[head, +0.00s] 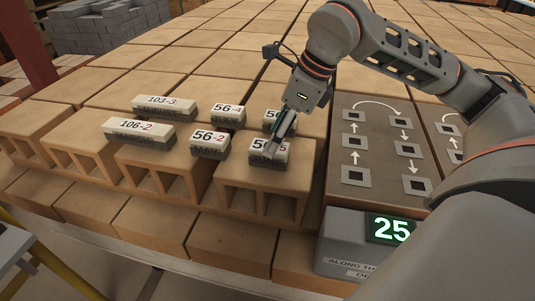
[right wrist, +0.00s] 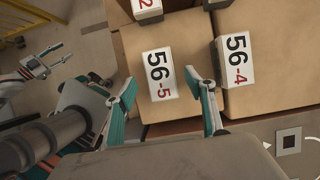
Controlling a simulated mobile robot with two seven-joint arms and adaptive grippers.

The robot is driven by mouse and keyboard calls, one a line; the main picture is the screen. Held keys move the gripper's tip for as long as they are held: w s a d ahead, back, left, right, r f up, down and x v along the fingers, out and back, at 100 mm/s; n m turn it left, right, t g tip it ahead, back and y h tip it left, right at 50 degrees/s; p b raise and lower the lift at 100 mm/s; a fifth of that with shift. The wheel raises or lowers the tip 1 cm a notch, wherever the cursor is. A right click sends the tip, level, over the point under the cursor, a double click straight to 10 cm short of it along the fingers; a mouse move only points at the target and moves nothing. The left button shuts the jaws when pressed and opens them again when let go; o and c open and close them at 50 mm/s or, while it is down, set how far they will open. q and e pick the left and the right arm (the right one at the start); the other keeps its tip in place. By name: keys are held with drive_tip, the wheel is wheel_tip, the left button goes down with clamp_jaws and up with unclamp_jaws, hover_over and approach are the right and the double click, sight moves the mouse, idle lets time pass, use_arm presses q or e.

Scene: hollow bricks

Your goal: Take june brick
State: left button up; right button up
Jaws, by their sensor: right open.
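Several small labelled bricks sit on the hollow brown bricks.
A box with a green 25 display (head: 392,228) stands at the right front.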

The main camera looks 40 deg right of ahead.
sight(280, 162)
drive_tip(key=x, duration=0.4)
drive_tip(key=shift+s+d+f+b, duration=0.1)
drive_tip(key=shift+s+d+b, duration=0.1)
drive_tip(key=shift+b, duration=0.2)
drive_tip(key=shift+w+a+f, duration=0.15)
drive_tip(key=shift+w+f, duration=0.05)
drive_tip(key=shift+f, duration=0.1)
drive_tip(key=shift+r, duration=0.1)
drive_tip(key=c, duration=1.5)
drive_tip(key=shift+c, duration=0.2)
drive_tip(key=shift+r, duration=0.1)
